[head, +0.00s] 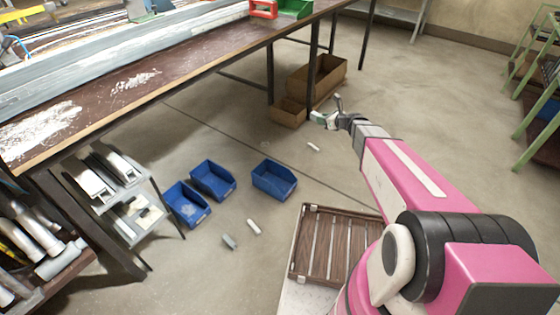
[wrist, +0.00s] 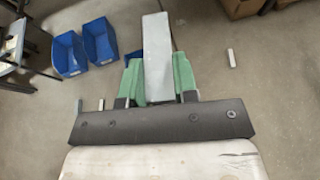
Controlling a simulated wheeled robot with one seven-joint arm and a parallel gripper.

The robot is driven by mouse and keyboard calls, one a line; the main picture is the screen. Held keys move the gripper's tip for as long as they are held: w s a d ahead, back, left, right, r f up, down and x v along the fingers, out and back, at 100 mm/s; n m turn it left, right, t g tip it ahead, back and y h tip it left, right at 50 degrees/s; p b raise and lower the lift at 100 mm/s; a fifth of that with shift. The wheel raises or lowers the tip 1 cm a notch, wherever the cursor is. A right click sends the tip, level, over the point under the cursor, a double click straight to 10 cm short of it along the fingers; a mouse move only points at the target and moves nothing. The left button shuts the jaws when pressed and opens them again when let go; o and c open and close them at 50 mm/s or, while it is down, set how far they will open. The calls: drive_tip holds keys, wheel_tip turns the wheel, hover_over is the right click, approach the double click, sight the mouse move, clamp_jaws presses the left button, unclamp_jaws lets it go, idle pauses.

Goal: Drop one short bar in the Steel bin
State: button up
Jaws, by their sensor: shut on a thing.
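My gripper (head: 325,118) is shut on a short grey bar, held up above the floor at the end of my outstretched arm. In the wrist view the bar (wrist: 157,50) sticks out lengthwise between the green fingers (wrist: 158,82). Three blue bins stand on the floor, left of and nearer than my gripper: a left bin (head: 187,205), a middle bin (head: 213,181) and a right bin (head: 274,181). Their labels are too small to read, so I cannot tell which is Steel. In the wrist view, the right bin (wrist: 131,58) is mostly hidden behind the fingers and bar.
Loose short bars lie on the floor: a greyish one (head: 229,241), a pale one (head: 254,227) and another pale one (head: 313,147). A long workbench (head: 150,85) runs along the left. Brown boxes (head: 318,76) stand under it. A small rack (head: 125,185) stands left of the bins.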

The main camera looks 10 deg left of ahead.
drive_tip(key=a+f, duration=0.6)
drive_tip(key=f, duration=0.5)
drive_tip(key=s+a+f, duration=0.1)
drive_tip(key=a+f, duration=0.6)
drive_tip(key=f, duration=0.5)
drive_tip(key=s+a+f, duration=0.1)
drive_tip(key=a+f, duration=0.6)
drive_tip(key=f, duration=0.5)
drive_tip(key=shift+s, duration=0.2)
drive_tip(key=o, duration=1.1)
drive_tip(key=shift+c, duration=0.2)
drive_tip(key=shift+d+r, duration=0.1)
